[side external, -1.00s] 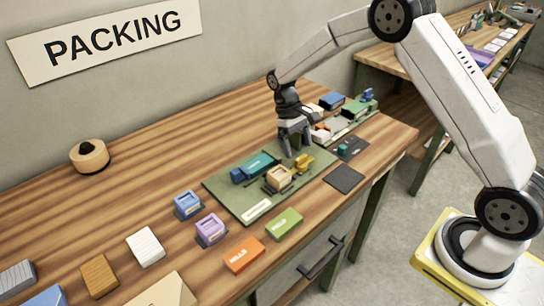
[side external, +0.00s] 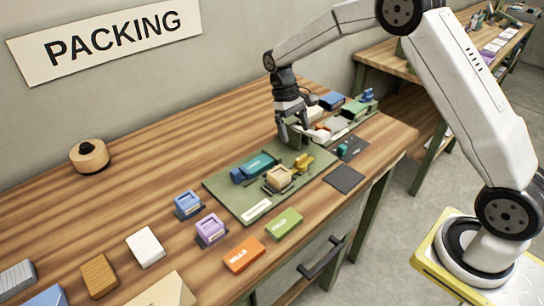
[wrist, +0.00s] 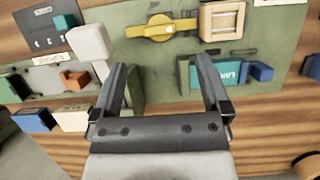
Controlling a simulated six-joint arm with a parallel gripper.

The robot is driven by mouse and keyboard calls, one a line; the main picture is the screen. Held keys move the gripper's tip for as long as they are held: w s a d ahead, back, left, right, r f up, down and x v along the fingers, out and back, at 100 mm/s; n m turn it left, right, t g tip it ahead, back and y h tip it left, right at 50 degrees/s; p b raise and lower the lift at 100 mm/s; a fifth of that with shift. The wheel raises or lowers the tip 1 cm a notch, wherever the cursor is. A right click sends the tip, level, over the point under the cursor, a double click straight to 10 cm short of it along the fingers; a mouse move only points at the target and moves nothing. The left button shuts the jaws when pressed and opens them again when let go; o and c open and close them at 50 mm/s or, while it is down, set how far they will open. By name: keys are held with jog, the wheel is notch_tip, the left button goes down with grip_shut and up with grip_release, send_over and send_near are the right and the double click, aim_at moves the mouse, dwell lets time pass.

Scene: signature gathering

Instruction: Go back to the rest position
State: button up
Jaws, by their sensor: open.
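My gripper (side external: 293,136) is open over the back part of the green mat (side external: 226,192) on the wooden bench. In the wrist view its two fingers (wrist: 164,68) stand wide apart with nothing held between them. A dark green upright piece (side external: 299,141) stands just below the fingers in the side view. The mat also holds a teal-and-blue item (side external: 254,167), a tan box (side external: 278,179) and a yellow item (side external: 304,162). In the wrist view the yellow item (wrist: 160,27) and tan box (wrist: 222,19) lie beyond the fingertips.
A dark square pad (side external: 344,179) lies near the front edge. The bench's back middle is clear.

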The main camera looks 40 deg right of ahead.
jog(key=s+a+t, duration=0.2)
jog(key=s+t, duration=0.1)
jog(key=s, duration=0.6)
jog(key=s+a+r+t, duration=0.1)
jog(key=s+t, duration=0.3)
jog(key=s, duration=0.6)
jog(key=shift+a, duration=0.35)
